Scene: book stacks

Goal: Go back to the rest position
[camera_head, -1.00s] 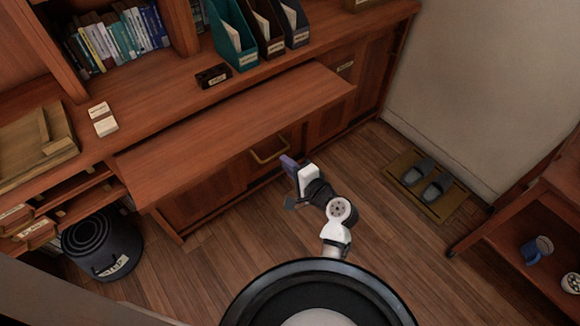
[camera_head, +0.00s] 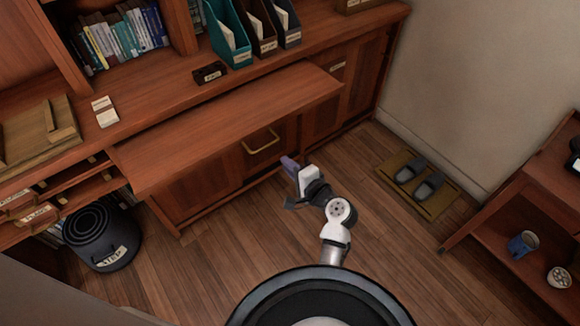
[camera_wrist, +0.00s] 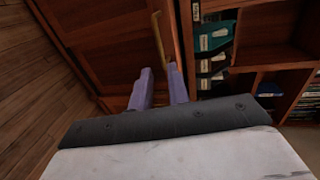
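My gripper (camera_head: 288,163) is in front of the wooden cabinet (camera_head: 195,193), above the floor and to the right of a brass handle (camera_head: 261,141). The brass handle (camera_wrist: 158,35) lies beyond the fingertips there. My gripper looks clear of the cabinet, though the exact gap is hard to judge.
A pulled-out board (camera_head: 230,125) juts from the cabinet. Slippers on a mat (camera_head: 431,205) lie at right, near a low shelf (camera_head: 475,222) with a blue mug (camera_head: 522,243). The wooden floor (camera_head: 390,250) between is clear.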

